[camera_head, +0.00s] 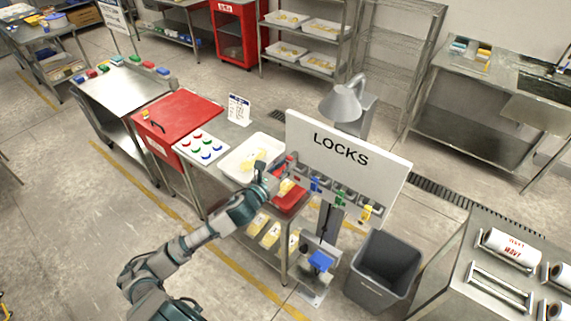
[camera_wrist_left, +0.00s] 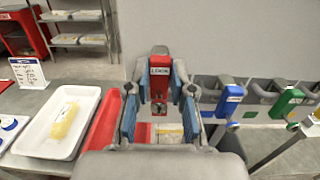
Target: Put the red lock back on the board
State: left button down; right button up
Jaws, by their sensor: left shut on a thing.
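My left gripper (camera_head: 280,175) is at the left end of the white LOCKS board (camera_head: 340,146). In the left wrist view its two blue-padded fingers (camera_wrist_left: 159,108) are shut on the red lock (camera_wrist_left: 159,82), which is upright with a pale label and a grey shackle on top. The lock is in front of the board's lower left part; I cannot tell whether it touches a hook. A blue lock (camera_head: 315,185), a green lock (camera_head: 339,199) and a yellow lock (camera_head: 365,213) hang in a row along the board's lower edge. My right gripper is not in view.
A red tray (camera_head: 291,203) lies below the gripper. A white tray (camera_head: 233,168) with a yellow pack is beside it. A grey bin (camera_head: 385,268) is on the floor at right.

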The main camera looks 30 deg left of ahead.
pick_arm(q)
notch_tip(320, 180, down, 3)
jog(key=shift+d+r+b, duration=0.15)
jog(key=shift+b, duration=0.8)
jog(key=shift+d, duration=0.5)
jog(key=c, duration=0.9)
grip_release()
jog(key=shift+a, duration=0.1)
jog(key=shift+f, duration=0.2)
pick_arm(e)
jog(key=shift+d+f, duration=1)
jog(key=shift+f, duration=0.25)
pick_arm(q)
jog(key=shift+a, duration=0.15)
